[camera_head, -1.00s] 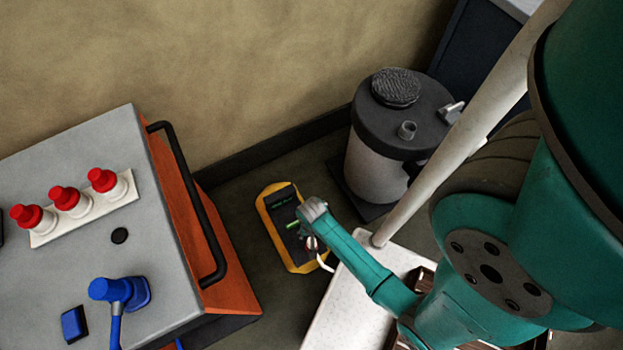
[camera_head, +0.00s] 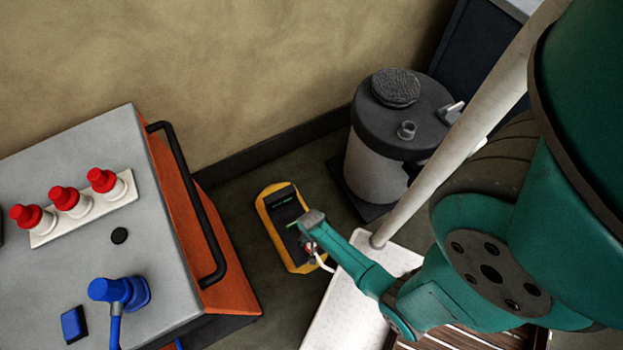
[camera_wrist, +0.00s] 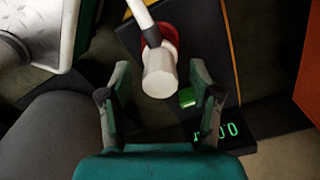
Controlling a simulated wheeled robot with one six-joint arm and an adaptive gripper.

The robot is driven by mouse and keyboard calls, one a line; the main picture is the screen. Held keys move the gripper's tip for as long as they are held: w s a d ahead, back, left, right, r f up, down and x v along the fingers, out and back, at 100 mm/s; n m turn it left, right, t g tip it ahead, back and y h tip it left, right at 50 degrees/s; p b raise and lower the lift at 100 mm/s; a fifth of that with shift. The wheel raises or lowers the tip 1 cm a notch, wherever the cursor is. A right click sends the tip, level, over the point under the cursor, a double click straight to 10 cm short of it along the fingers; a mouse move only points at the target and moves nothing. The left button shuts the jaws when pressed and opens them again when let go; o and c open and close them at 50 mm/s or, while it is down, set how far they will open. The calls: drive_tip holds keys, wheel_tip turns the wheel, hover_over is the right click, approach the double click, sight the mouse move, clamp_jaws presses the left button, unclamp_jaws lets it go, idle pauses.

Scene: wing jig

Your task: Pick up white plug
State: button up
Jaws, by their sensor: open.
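The white plug (camera_wrist: 159,77) is a short pale cylinder with a red ring (camera_wrist: 152,37) and a white cable behind it, over the black face of a yellow-edged device. In the wrist view it lies between my gripper's (camera_wrist: 160,88) two spread fingers, with a visible gap on each side. My gripper is open and empty. In the head view my gripper (camera_head: 312,222) is over the right side of the device (camera_head: 265,211), and the plug is mostly hidden there. Whether it is seated in the device I cannot tell.
A green display (camera_wrist: 217,130) glows on the device. A white speckled panel (camera_head: 335,318) lies to the right. A grey canister (camera_head: 372,170) stands behind. At left, an orange-sided cabinet (camera_head: 228,286) with a black handle (camera_head: 190,195) carries red-capped knobs (camera_head: 66,198) and a blue connector (camera_head: 118,290).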

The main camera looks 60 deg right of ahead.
drive_tip(key=shift+f, duration=0.2)
clamp_jaws()
drive_tip(key=shift+r, duration=0.1)
wheel_tip(320, 180, up, 13)
idle(1.4)
